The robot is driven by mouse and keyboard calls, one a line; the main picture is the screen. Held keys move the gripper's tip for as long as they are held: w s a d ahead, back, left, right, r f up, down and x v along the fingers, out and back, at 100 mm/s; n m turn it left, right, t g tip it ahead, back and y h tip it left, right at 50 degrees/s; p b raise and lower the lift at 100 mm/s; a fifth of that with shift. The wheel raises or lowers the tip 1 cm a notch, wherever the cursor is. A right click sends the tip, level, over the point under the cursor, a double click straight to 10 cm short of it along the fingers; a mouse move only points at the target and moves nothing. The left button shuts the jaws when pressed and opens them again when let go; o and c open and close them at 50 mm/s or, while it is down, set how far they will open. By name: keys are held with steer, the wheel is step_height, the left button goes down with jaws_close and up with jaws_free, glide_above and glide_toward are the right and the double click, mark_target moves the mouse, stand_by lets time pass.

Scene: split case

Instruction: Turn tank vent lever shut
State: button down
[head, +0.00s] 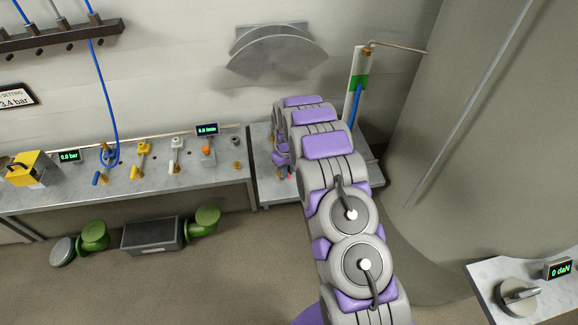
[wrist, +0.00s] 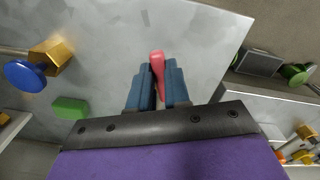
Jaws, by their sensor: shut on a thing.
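A red lever (wrist: 157,63) shows in the wrist view over a grey metal plate (wrist: 200,25). The blue fingers of my gripper (wrist: 157,92) are shut on this red lever, one on each side, with its rounded end showing beyond them. I cannot tell whether it is the tank vent lever, as no label shows. In the head view my arm covers most of that bench (head: 264,188), and only a speck of red shows by the gripper. The large grey tank (head: 470,130) stands at the right.
A brass fitting with a blue knob (wrist: 25,75) and a green piece (wrist: 70,107) lie left of my gripper. A long bench (head: 130,194) with valves and displays is at the left. Green pipe fittings (head: 95,236) lie on the floor. A dial panel (head: 518,295) is at lower right.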

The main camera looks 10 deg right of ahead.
steer(key=shift+s+a+m+p, duration=0.1)
steer(key=shift+a+m+p, duration=0.25)
steer(key=shift+m, duration=0.7)
steer(key=shift+a+m+p, duration=0.2)
steer(key=shift+a+m, duration=0.2)
steer(key=shift+m, duration=0.65)
steer(key=c, duration=1.1)
jaws_free()
steer(key=shift+a, duration=0.1)
steer(key=shift+r+p, duration=0.65)
steer(key=shift+r, duration=8)
